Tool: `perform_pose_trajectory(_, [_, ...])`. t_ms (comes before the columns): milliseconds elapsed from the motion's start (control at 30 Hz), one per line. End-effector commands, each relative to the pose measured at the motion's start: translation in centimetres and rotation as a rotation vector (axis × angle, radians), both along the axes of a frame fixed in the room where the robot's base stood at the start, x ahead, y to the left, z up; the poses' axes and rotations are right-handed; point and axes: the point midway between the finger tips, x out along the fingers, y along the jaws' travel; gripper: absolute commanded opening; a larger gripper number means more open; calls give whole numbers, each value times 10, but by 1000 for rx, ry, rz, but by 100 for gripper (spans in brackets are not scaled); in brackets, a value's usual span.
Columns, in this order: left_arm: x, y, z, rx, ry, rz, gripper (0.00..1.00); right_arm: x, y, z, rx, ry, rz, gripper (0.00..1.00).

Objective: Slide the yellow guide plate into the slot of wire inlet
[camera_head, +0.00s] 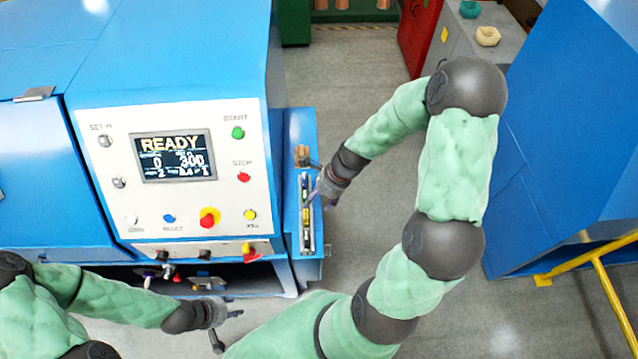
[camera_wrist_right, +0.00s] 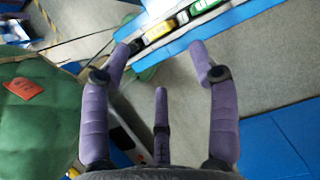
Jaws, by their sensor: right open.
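A small yellow piece (camera_head: 306,214), which looks like the guide plate, lies in a narrow rack (camera_head: 307,240) on the blue side shelf. It also shows in the right wrist view as a yellow block (camera_wrist_right: 160,30) beside a green piece (camera_wrist_right: 200,7). My right gripper (camera_head: 325,192) is at the right edge of this rack. In the wrist view its purple fingers (camera_wrist_right: 165,48) are spread and empty, with the rack beyond the tips. My left gripper (camera_head: 232,308) is low in front of the machine, its fingers apart and empty. I cannot make out the wire inlet slot.
The blue machine with its white control panel (camera_head: 180,200) fills the left; its screen (camera_head: 173,157) reads READY. A brownish part (camera_head: 302,155) stands at the shelf's far end. A blue cabinet (camera_head: 560,140) and yellow rail (camera_head: 605,290) are at right. Floor between is clear.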

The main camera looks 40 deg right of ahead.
Motion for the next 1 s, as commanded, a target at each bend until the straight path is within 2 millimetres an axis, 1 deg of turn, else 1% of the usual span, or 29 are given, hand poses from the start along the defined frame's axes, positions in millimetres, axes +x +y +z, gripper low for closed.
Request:
perform_pose_trajectory(167, [-1,0,-2,0,1,1,40,3,6,-16,3,4,-1,61])
perform_pose_trajectory(400, [-1,0,-10,0,1,1,40,10,19,-54,3,5,0,61])
perform_pose_trajectory(600, [0,0,-19,0,1,1,40,17,28,-81,1,1,-1,61])
perform_pose_trajectory(800, [0,0,-24,0,1,0,40,20,34,-95,0,0,-1,61])
perform_pose_trajectory(1000, [0,0,-24,0,1,0,40,21,35,-99,0,1,-2,61])
